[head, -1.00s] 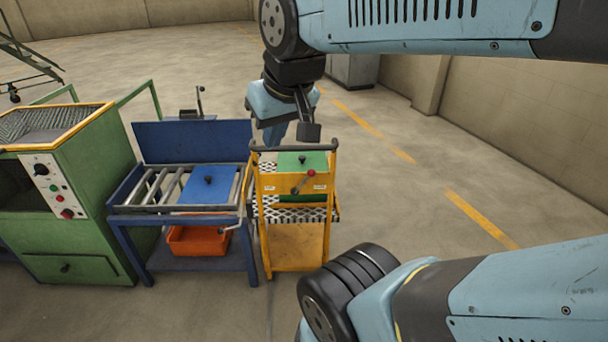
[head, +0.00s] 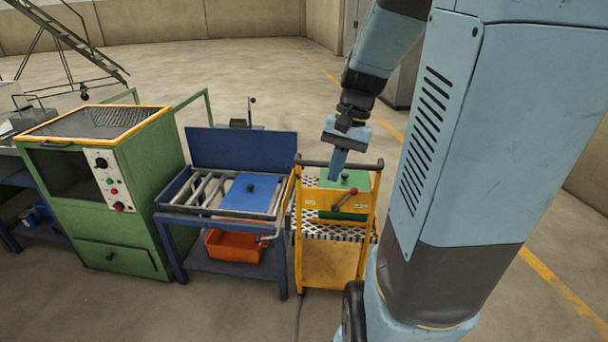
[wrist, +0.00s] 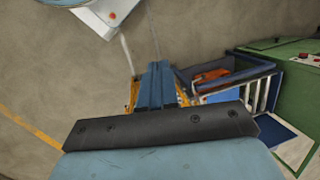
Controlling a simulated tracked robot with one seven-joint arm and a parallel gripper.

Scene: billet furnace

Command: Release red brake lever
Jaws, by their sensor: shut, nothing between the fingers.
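A lever with a red knob (head: 354,191) sits on the front panel of the yellow cart (head: 328,262). Its grey arm slants down to the left from the knob. My gripper (head: 337,178) hangs over the cart's top left side, fingers pointing down, up and left of the lever and apart from it. In the wrist view, the gripper's two blue fingers (wrist: 155,82) lie together with nothing between them. They hide most of the yellow cart there, and the lever cannot be seen in that view.
A blue bench (head: 240,147) with rollers and an orange bin (head: 234,246) stands close left. A green furnace (head: 150,215) is further left. Floor is open right.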

